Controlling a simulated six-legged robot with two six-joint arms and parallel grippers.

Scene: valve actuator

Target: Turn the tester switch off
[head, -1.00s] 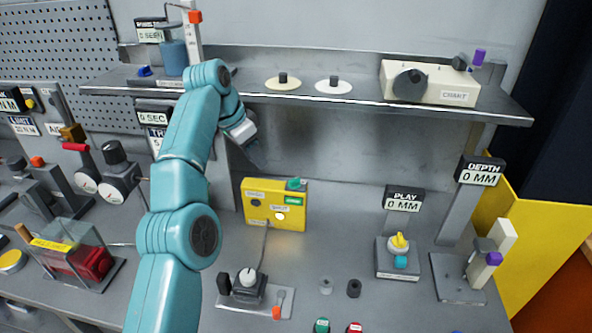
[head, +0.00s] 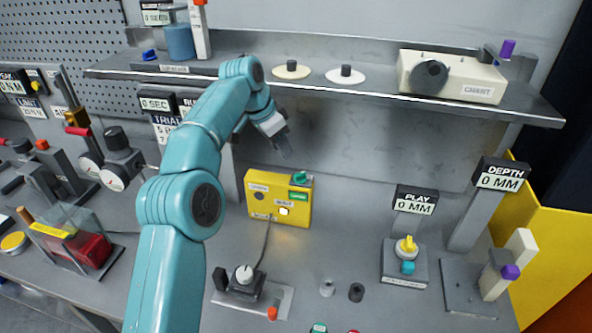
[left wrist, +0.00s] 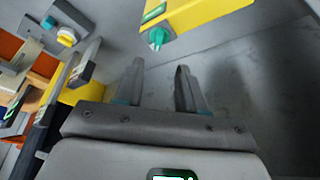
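The yellow tester box (head: 263,205) stands on the bench against the back wall, with a green switch knob (head: 302,179) on top at its right end. In the left wrist view the yellow box (left wrist: 205,14) is at the top and the green knob (left wrist: 158,37) lies beyond the fingers. My left gripper (head: 284,150) is above the box, near the knob and apart from it. In the left wrist view its two fingers (left wrist: 159,82) are spread with nothing between them. My right gripper is not in view.
A steel shelf (head: 330,80) runs above the gripper. A dial block (head: 243,284) with a cable stands in front of the tester. The play gauge (head: 405,270) and depth gauge (head: 495,275) stand to the right. Bench between tester and play gauge is clear.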

